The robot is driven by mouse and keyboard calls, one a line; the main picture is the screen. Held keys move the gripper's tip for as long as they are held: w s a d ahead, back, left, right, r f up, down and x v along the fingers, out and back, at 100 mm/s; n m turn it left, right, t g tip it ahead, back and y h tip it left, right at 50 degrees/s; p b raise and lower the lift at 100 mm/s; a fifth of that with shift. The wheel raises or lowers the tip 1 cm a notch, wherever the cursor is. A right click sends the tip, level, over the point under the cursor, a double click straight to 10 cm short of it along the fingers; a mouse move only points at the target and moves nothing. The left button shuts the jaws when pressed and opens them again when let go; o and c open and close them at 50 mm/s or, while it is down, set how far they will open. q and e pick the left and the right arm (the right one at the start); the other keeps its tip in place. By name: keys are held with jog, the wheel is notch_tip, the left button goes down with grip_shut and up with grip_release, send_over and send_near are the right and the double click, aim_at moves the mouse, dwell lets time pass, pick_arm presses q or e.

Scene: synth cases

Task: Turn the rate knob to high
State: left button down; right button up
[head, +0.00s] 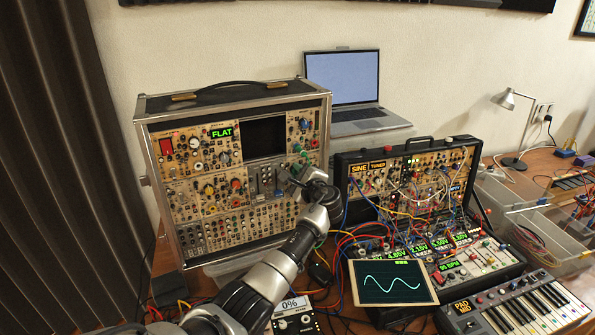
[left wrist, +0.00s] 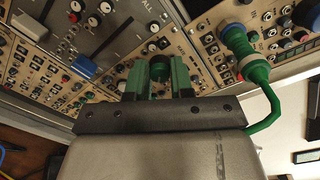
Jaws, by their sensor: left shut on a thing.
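My left gripper (head: 287,178) reaches up to the right part of the panel of the large silver-framed synth case (head: 325,125). In the head view my gripper hides this knob. My right gripper is in neither view.
A green plug (left wrist: 236,42) with a green cable sits close to the right of my fingers. Slider caps, one blue (left wrist: 84,68), are at the left. A second synth case (head: 345,160) with patch cables, a screen with a wave (head: 393,283) and a laptop (head: 343,77) stand right.

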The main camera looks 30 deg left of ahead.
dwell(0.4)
pick_arm(q)
jog(key=c, duration=1)
grip_release()
jog(key=shift+s+d+f, duration=0.15)
jog(key=shift+s+d, duration=0.05)
jog(key=shift+d, duration=0.25)
jog(key=b+v, duration=0.2)
jog(key=v, duration=0.7)
jog(key=shift+s+d+b, duration=0.2)
jog(key=shift+d+b, duration=0.1)
